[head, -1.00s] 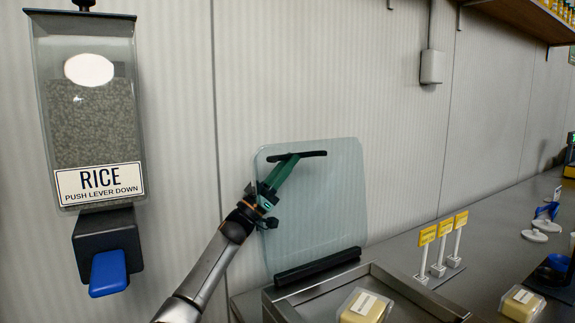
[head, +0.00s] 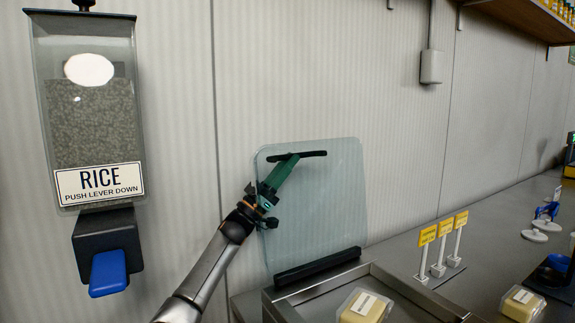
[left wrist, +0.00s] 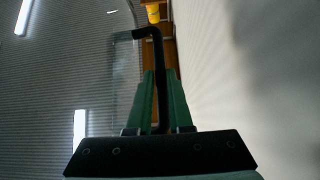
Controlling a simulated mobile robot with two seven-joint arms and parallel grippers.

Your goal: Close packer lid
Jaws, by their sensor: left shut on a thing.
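The packer lid (head: 335,205) is a clear, pale panel that stands raised, close to upright, at the back of the packer (head: 372,268). A dark handle (head: 313,154) runs across its top edge, and a black hinge bar (head: 318,266) is at its bottom. My left gripper (head: 292,160) reaches the handle from the lower left. In the left wrist view its green fingers (left wrist: 162,95) are shut on the dark handle (left wrist: 157,60). My right gripper is not in view.
A pack with a yellow block (head: 365,308) lies in the packer, and another pack (head: 522,303) is on the counter (head: 400,250) to the right. Yellow price signs (head: 443,232) stand behind. A rice dispenser (head: 92,120) hangs on the wall at left.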

